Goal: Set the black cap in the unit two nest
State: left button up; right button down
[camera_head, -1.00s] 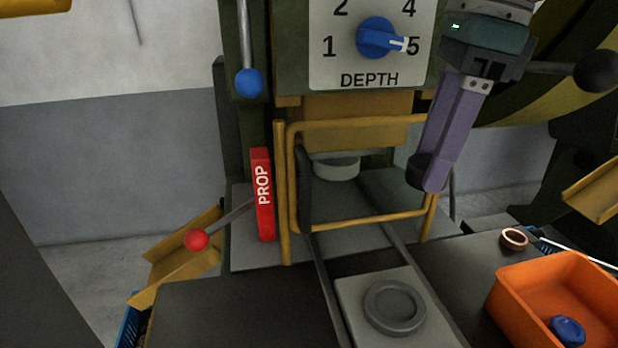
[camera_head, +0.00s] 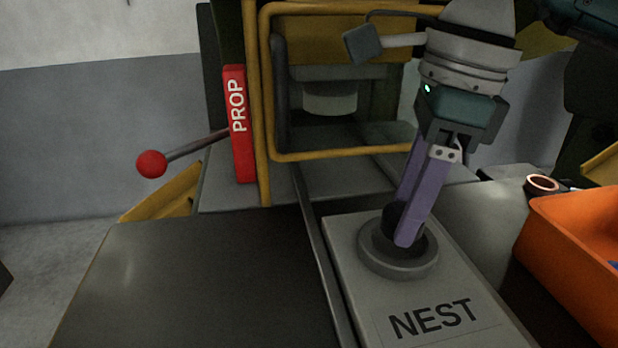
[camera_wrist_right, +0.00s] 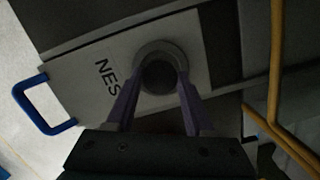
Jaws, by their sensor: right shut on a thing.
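The black cap (camera_head: 392,217) is between the purple fingers of my right gripper (camera_head: 402,232), which is shut on it. The gripper points down, slightly tilted, over the round grey nest (camera_head: 398,262) on the plate marked NEST. The cap is at the nest's ring opening; its underside is hidden, so I cannot tell whether it touches the nest floor. In the right wrist view the dark cap (camera_wrist_right: 158,77) appears within the ring (camera_wrist_right: 150,49), between the two fingertips. My left gripper is not in view.
Behind the nest plate (camera_head: 450,290) stands the press with its yellow guard frame (camera_head: 264,110). A red PROP block (camera_head: 238,120) and a red-knobbed lever (camera_head: 152,164) are at left. An orange bin (camera_head: 570,250) and a copper coil (camera_head: 541,184) are at right. The dark table at front left is clear.

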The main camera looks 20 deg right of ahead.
jog(key=shift+f, duration=0.75)
jog(key=shift+d+r, duration=0.15)
jog(key=shift+d, duration=0.05)
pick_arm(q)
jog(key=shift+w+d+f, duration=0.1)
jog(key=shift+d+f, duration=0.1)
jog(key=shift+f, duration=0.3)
pick_arm(e)
jog(key=shift+a, duration=0.15)
